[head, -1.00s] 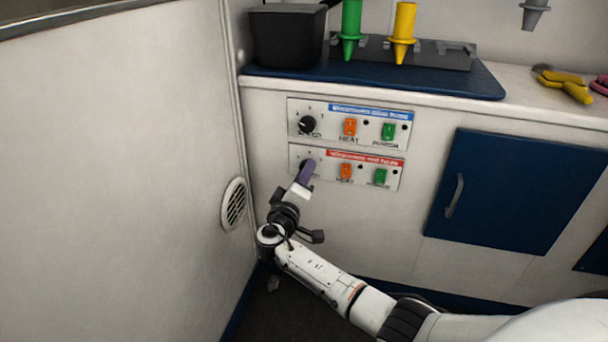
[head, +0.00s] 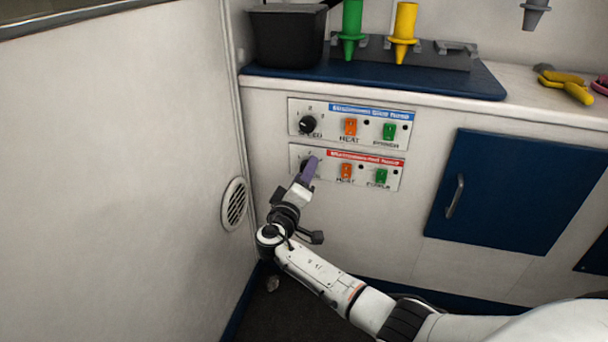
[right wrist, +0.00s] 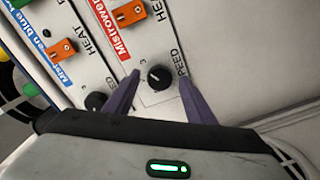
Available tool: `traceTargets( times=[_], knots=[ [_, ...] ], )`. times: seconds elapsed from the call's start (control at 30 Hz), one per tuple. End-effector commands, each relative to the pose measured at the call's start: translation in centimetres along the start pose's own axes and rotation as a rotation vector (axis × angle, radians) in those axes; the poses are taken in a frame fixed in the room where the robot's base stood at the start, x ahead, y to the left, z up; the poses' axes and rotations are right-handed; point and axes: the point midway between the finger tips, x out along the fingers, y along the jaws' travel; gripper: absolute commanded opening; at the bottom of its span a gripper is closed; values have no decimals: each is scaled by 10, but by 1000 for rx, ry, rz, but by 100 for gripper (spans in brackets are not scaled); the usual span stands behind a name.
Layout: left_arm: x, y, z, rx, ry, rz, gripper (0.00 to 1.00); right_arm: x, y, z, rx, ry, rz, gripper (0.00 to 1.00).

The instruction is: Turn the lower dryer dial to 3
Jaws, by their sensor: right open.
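The lower dryer panel, with a red label strip (head: 365,160), is on the white cabinet front below the blue-labelled panel. Its black dial (right wrist: 159,77) shows in the right wrist view, with a small pale mark on its face and a printed 3 beside it. I cannot tell for sure which number the mark points at. My right gripper (right wrist: 159,84) is open, with one purple finger on each side of this dial; contact cannot be made out. In the head view the right gripper (head: 308,172) largely hides the dial. My left gripper is not in view.
The upper dial (head: 307,124) is just above, and it shows near a finger in the wrist view (right wrist: 96,101). Orange (head: 347,171) and green (head: 381,176) switches are right of the lower dial. A wall with a round vent (head: 234,204) stands close on the left.

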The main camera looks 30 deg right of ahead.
Motion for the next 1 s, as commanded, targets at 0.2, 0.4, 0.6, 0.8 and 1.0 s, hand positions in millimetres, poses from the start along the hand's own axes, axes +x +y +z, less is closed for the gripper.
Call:
traceTargets(
  times=[0.2, 0.4, 0.6, 0.8, 1.0],
  knots=[
    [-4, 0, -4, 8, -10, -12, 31, -22, 1, -2, -1, 2, -3, 50],
    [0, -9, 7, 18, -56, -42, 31, -56, 1, -1, 0, 1, -3, 50],
    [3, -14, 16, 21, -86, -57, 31, -74, 0, -1, 0, 1, -1, 50],
    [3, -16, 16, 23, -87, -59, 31, -76, 0, 0, 0, 1, 0, 50],
    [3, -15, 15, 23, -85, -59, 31, -75, 0, 0, 0, 1, 0, 50]
  ],
)
